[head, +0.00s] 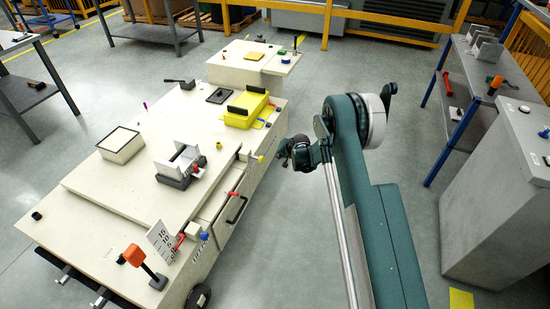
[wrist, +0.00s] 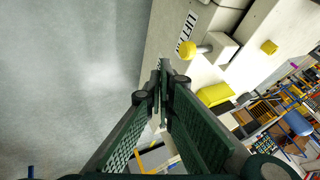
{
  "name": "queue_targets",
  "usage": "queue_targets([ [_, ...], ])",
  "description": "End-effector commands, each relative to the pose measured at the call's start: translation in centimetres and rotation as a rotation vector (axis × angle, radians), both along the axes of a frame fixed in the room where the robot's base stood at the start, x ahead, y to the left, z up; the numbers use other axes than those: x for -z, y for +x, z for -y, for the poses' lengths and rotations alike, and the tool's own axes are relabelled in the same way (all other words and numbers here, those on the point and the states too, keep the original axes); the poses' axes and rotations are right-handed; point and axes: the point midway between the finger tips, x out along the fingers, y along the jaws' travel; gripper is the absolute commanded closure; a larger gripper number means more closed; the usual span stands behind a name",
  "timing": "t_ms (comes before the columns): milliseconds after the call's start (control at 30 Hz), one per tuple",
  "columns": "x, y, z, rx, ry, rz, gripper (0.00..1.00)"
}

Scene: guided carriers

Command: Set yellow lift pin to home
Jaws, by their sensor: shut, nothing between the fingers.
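The yellow lift pin (wrist: 187,49) shows in the wrist view as a round yellow knob on a short pale shaft. The shaft joins a cream block at the carrier's edge, near a printed LIFT label (wrist: 190,22). In the head view the yellow knob (head: 260,158) sits on the carrier's right side. My gripper (head: 287,153) is right of the knob, over the gap beside the carrier. In the wrist view its fingers (wrist: 163,68) are shut and empty, with the tips just left of and below the knob, apart from it in the picture. Any home marking is too small to tell.
A grey cabinet (head: 500,200) stands right. Floor between is clear.

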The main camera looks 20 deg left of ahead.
Motion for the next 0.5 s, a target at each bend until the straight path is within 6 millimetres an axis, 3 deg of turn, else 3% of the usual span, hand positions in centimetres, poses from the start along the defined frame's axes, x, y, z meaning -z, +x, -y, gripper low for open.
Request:
queue_targets([
  [500,4.2,1.9,-2.4,-0.001,0.000,0.000,1.00],
])
